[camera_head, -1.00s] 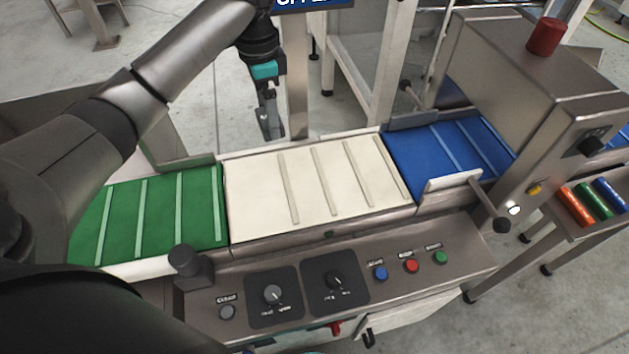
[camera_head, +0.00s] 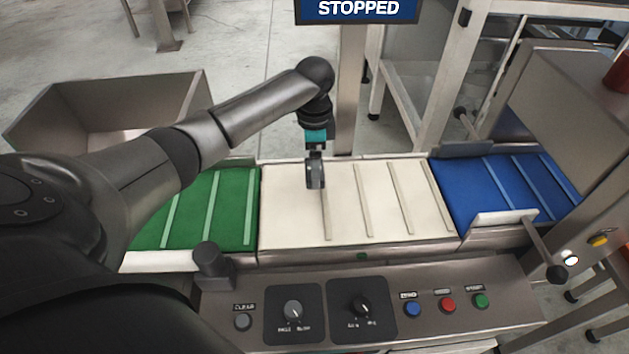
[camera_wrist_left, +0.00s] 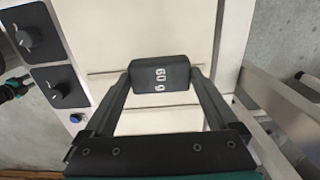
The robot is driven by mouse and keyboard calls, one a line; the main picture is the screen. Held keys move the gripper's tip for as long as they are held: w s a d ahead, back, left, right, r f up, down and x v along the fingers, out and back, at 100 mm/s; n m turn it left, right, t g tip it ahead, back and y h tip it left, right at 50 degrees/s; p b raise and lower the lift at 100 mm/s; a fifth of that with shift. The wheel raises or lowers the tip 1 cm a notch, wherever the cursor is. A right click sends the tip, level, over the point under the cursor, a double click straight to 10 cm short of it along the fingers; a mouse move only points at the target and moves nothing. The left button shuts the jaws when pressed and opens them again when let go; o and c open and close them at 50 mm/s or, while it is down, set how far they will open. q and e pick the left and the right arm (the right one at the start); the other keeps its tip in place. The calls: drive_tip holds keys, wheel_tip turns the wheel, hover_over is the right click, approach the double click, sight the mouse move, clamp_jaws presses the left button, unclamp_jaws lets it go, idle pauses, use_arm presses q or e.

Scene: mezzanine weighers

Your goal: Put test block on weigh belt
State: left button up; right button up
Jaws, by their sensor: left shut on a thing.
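The test block (camera_wrist_left: 160,75) is a dark block with pale markings, held between the fingertips of my left gripper in the left wrist view. In the head view my left gripper (camera_head: 315,182) points down over the left part of the cream weigh belt (camera_head: 290,215), which has raised cross ribs. The block is hard to tell from the fingers there. I cannot tell whether it touches the belt. A dark part with teal (camera_wrist_left: 14,88) at the left edge of the wrist view looks like my right gripper; its fingers are unclear.
A green belt (camera_head: 190,232) adjoins on the left and a blue belt (camera_head: 470,185) on the right. A control panel (camera_head: 440,335) with knobs and buttons runs along the front, with a dark post (camera_head: 208,262) at its left. A sign (camera_head: 358,10) reads STOPPED.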

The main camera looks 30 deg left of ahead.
use_arm(q)
wheel_tip(320, 180, down, 5)
drive_tip(key=shift+r+b, duration=0.2)
drive_tip(key=shift+b, duration=0.5)
drive_tip(key=shift+r, duration=0.1)
drive_tip(key=o, duration=1)
use_arm(e)
drive_tip(key=shift+w+d+f+t, duration=0.15)
drive_tip(key=shift+w+d+f, duration=0.15)
drive_tip(key=shift+w+d, duration=0.15)
drive_tip(key=shift+w+d+f+t, duration=0.15)
drive_tip(key=shift+w+d+f, duration=0.15)
drive_tip(key=shift+w, duration=0.25)
